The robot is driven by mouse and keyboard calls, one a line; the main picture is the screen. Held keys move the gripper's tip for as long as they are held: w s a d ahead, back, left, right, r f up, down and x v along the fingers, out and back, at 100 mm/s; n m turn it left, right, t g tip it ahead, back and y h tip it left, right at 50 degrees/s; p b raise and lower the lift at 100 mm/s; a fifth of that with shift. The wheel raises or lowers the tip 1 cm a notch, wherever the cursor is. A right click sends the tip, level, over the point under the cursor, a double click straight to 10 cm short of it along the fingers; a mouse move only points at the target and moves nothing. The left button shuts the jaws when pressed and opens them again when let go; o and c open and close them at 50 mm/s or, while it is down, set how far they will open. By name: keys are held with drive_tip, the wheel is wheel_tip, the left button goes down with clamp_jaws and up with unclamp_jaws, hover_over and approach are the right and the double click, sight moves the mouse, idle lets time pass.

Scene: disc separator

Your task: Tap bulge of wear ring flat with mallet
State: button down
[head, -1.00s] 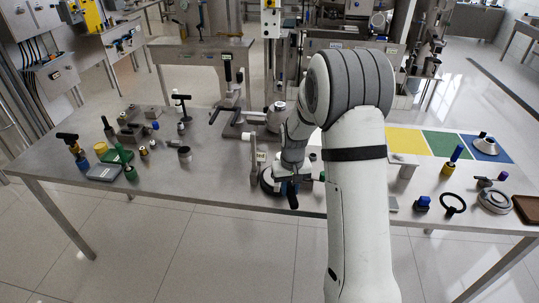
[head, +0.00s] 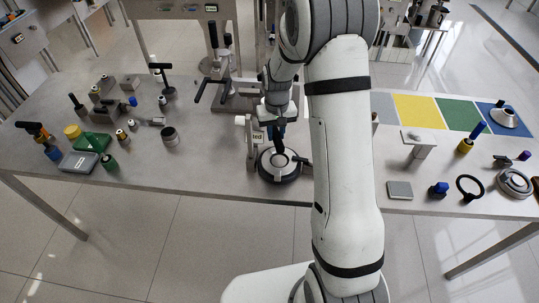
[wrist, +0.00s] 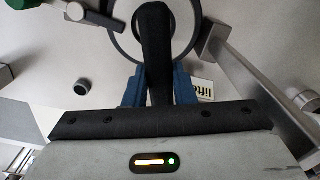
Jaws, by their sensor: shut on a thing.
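My gripper (head: 277,130) is over the middle front of the steel table, pointing down. In the wrist view its blue fingers (wrist: 158,88) are shut on a black bar, which looks like the mallet (wrist: 153,35); the mallet also shows in the head view (head: 279,144). The far end of the bar lies over a round disc assembly with a dark rim and pale centre (head: 276,170), likely holding the wear ring (wrist: 118,40). I cannot tell whether the mallet touches it. The bulge cannot be made out.
A post with a label (head: 252,150) stands close left of the disc. A black-handled stand (head: 232,100) is behind. Tools and a green block (head: 92,142) crowd the left. Coloured mats (head: 418,110), a black ring (head: 470,187) and small parts lie right. Front left table is clear.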

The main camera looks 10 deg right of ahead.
drive_tip(key=shift+d, duration=0.1)
drive_tip(key=s+a+m+b, duration=0.4)
drive_tip(key=s+b, duration=0.2)
drive_tip(key=s, duration=0.4)
drive_tip(key=f+b, duration=0.1)
drive_tip(key=f, duration=0.1)
drive_tip(key=f+b, duration=0.1)
drive_tip(key=f, duration=0.1)
drive_tip(key=shift+s+d, duration=0.1)
drive_tip(key=shift+d, duration=0.1)
drive_tip(key=c, duration=1.7)
unclamp_jaws()
drive_tip(key=shift+c, duration=0.2)
clamp_jaws()
